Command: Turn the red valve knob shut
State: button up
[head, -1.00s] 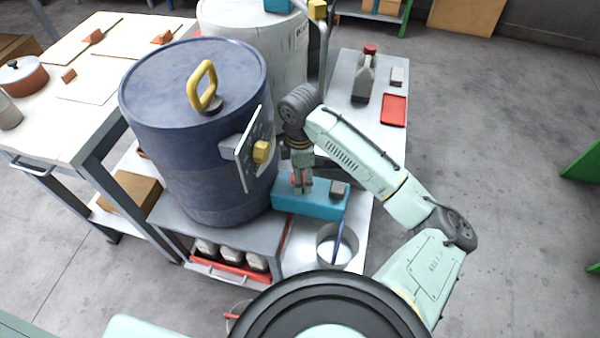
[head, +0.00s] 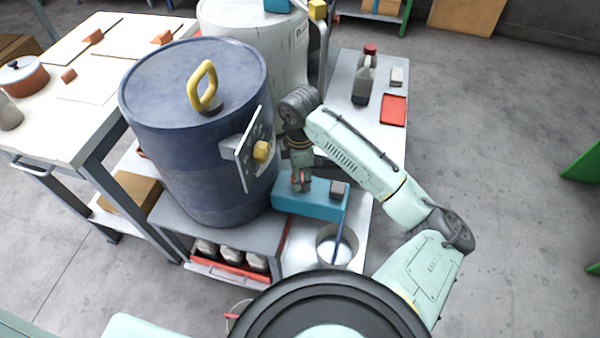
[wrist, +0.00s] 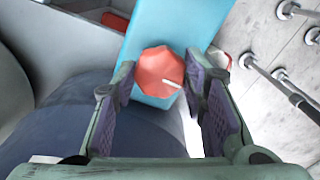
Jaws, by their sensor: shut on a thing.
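The red valve knob (wrist: 158,72) is faceted, with a white pointer mark on its face aimed to the right in the wrist view. It sits above a teal block (wrist: 190,22), which also shows in the head view (head: 308,204). My gripper (wrist: 163,84) has one padded finger on each side of the knob and is shut on it. In the head view my gripper (head: 301,182) points down over the teal block, and only a little red shows between the fingers. The base of the knob is hidden.
A blue drum (head: 190,130) with a bracket plate and yellow knob (head: 262,151) stands close left of my gripper. A grey block (head: 339,188) sits on the teal block. A bucket (head: 325,246) stands in front. A bottle (head: 364,80) and red tray (head: 394,110) lie behind.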

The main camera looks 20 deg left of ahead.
jog(key=m+p, duration=0.1)
jog(key=m, duration=0.3)
jog(key=shift+r+p, duration=0.1)
jog(key=shift+p, duration=0.3)
jog(key=m+p, duration=0.2)
jog(key=m, duration=0.7)
jog(key=shift+p, duration=0.4)
jog(key=shift+m, duration=2.2)
jog(key=o, duration=1.2)
jog(key=shift+c, duration=0.2)
